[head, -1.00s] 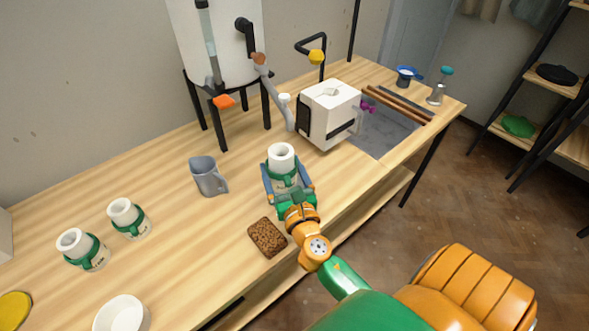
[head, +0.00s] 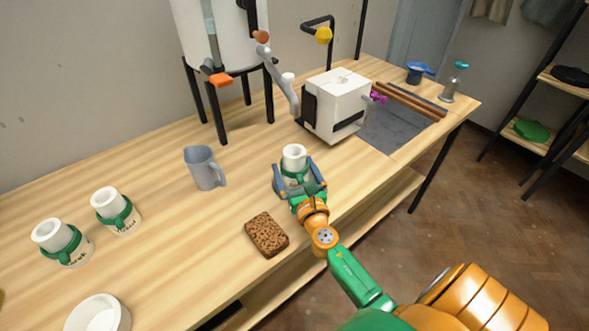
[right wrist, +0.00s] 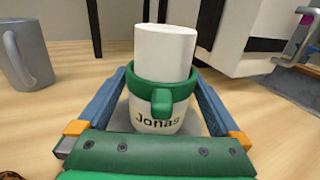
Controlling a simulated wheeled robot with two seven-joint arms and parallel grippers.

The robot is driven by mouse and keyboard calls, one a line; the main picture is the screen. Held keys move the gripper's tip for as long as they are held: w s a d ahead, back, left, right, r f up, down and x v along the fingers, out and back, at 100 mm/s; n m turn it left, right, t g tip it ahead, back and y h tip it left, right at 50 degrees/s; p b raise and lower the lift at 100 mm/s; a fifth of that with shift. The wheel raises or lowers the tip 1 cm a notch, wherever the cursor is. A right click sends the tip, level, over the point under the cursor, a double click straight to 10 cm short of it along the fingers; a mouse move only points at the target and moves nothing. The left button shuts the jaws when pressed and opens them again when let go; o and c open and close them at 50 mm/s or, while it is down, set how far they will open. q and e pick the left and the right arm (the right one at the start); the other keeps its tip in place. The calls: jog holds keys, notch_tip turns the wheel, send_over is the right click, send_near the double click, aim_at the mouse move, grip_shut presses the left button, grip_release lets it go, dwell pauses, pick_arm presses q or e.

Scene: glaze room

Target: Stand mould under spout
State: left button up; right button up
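A white mould (head: 294,158) with a green band stands upright between the fingers of my right gripper (head: 298,177) near the front of the bench. In the right wrist view the mould (right wrist: 163,85) reads "Jonas", and the fingers meet the band on both sides. A grey shadow surrounds its base; I cannot tell whether it touches the bench. The white tank (head: 213,35) on black legs stands behind, to the left, with an orange outlet piece (head: 221,79) and a grey slanting pipe (head: 279,80). The mould is in front of the tank, not under it. My left gripper is out of view.
Two similar banded moulds (head: 62,242) (head: 116,211) stand at left. A grey jug (head: 205,168), a brown sponge (head: 267,235) and a white bowl (head: 98,316) are on the bench. A white box-shaped machine (head: 337,105) stands just behind and right of my gripper. Open bench lies between jug and sponge.

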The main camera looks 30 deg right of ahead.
jog(key=shift+s+r, duration=0.1)
jog(key=shift+r, duration=0.05)
jog(key=b+v, duration=0.2)
jog(key=v, duration=0.9)
jog(key=shift+s+a, duration=0.2)
jog(key=shift+s, duration=0.2)
